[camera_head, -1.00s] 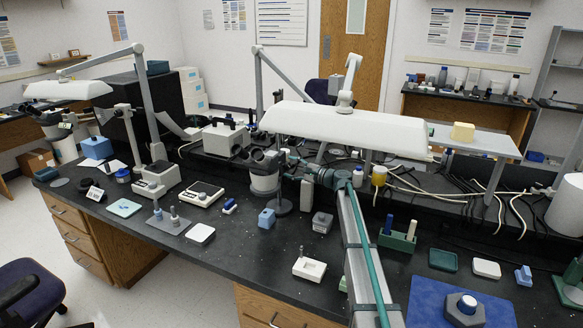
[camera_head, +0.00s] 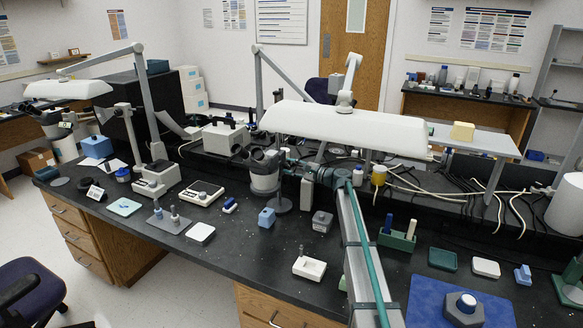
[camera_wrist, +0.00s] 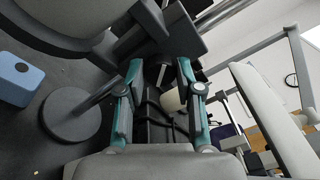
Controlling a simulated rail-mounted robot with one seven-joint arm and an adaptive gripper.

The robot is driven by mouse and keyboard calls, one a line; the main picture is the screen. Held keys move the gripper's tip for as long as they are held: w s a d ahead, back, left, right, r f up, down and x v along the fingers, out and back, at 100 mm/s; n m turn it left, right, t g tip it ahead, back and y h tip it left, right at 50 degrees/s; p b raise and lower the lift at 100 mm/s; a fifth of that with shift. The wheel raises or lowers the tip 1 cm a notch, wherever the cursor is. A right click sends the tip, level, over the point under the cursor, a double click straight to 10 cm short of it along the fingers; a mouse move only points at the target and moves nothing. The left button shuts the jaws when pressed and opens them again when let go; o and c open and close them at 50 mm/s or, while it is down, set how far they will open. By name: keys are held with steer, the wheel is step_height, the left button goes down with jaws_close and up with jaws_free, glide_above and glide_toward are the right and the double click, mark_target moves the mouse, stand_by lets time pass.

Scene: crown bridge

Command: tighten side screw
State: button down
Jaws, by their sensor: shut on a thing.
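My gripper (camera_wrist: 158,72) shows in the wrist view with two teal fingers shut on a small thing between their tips. That thing is too small and dark to make out. In the head view my gripper (camera_head: 286,160) is at the microscope (camera_head: 265,170), above the bench and under the white lamp. I cannot tell whether they touch. The wrist view shows a round dark base (camera_wrist: 72,118) and its post left of the fingers. A white block with a small upright metal piece (camera_head: 309,267) stands on the bench. I cannot make out the side screw.
A blue block (camera_wrist: 18,82) is left in the wrist view. The white lamp (camera_head: 345,130) hangs over my gripper. A green holder (camera_head: 397,240) with blue and white upright pieces and a blue mat (camera_head: 425,300) lie right of my arm. Cables run behind.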

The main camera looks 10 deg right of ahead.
steer(key=m+p, duration=0.2)
steer(key=m, duration=0.1)
steer(key=shift+r+p, duration=0.25)
steer(key=shift+p, duration=0.05)
steer(key=m+p, duration=0.3)
steer(key=shift+r+m+g, duration=0.1)
steer(key=shift+m+g, duration=0.3)
steer(key=m+p, duration=0.3)
steer(key=m, duration=0.1)
steer(key=shift+w+d+g+p, duration=0.1)
steer(key=shift+g+p, duration=0.2)
steer(key=shift+f+m, duration=0.2)
steer(key=shift+m, duration=0.1)
steer(key=c, duration=0.7)
jaws_free()
steer(key=shift+c, duration=0.2)
steer(key=v, duration=1.2)
steer(key=shift+r, duration=0.2)
